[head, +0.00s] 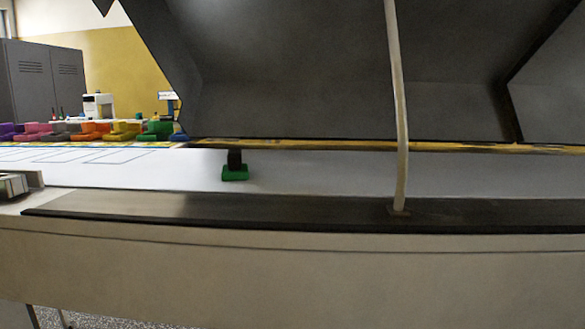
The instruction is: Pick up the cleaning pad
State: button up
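A small green pad with an upright black handle (235,172), which looks like the cleaning pad, stands on the white surface (310,172), left of the picture's middle. Nothing touches it from above, and its near side is in plain view. My gripper does not show in the head view.
A dark flat strip (300,208) runs along the near edge of the beige machine (250,265). A pale upright rod or hose (398,100) stands right of the pad. Large dark panels (330,70) hang above and behind. Several coloured blocks (90,131) line the far left. A metal part (14,185) sits at the left edge.

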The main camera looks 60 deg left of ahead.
aim_at(235, 171)
jog(key=u, duration=2.25)
jog(key=k+l+u, duration=0.15)
jog(key=l+u, duration=0.2)
